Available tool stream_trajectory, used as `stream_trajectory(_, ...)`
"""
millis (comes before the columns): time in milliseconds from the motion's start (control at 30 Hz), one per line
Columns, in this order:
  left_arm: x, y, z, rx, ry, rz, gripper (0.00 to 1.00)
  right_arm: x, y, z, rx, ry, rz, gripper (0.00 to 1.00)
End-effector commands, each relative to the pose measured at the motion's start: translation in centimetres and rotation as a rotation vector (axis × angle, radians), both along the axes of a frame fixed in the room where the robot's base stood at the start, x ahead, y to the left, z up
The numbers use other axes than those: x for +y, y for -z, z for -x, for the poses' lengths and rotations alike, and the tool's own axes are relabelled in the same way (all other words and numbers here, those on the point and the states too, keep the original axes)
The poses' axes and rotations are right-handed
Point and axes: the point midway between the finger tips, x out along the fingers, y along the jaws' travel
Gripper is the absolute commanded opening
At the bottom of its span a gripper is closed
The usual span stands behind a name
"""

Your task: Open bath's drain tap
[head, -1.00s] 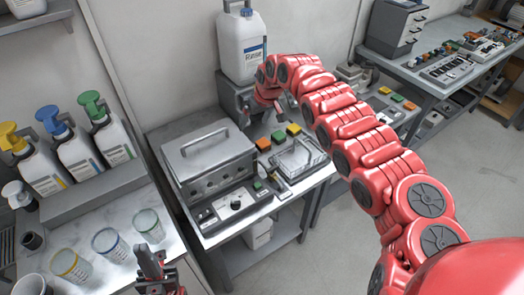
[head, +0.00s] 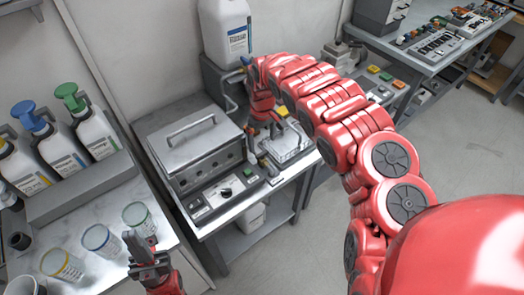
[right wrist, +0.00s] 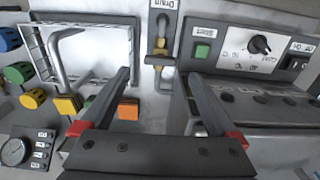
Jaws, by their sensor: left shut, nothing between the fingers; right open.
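The bath (head: 197,150) is a grey metal box with a handled lid, on the left part of the bench in the head view. In the right wrist view, the drain tap (right wrist: 160,48) stands below a "Drain" label. It has a grey body with yellow parts. My right gripper (right wrist: 156,78) is open, with its fingertips on either side just short of the tap; contact cannot be told. In the head view my right gripper (head: 262,148) is beside the bath's right side and hides the tap. My left gripper (head: 146,262) is shut and empty near the cups.
A control panel (right wrist: 252,48) with a green Start button and black knob lies right of the tap. A white tray (right wrist: 95,50) with a metal handle lies left. Orange and yellow blocks (right wrist: 128,107) sit near the left finger. A white jug (head: 225,30) stands behind.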

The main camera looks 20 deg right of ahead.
Motion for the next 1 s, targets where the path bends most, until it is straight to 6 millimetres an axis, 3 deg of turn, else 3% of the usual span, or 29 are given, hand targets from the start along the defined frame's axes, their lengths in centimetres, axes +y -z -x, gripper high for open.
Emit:
stream_trajectory(200,0.0,-1.0,0.0,0.000,0.000,0.000,0.00,0.2,3.3,0.1,0.003,0.000,-0.004,0.95)
stream_trajectory(400,0.0,-1.3,0.0,0.000,0.000,0.000,0.00,0.1,5.1,0.1,0.003,0.000,-0.002,0.95)
stream_trajectory(800,0.0,-1.3,0.0,0.000,0.000,0.000,0.00,0.0,5.5,0.0,0.000,0.001,0.001,0.95)
stream_trajectory(1000,0.0,-1.3,0.0,0.000,0.000,0.000,0.00,0.0,5.5,0.0,0.000,0.000,0.000,0.59)
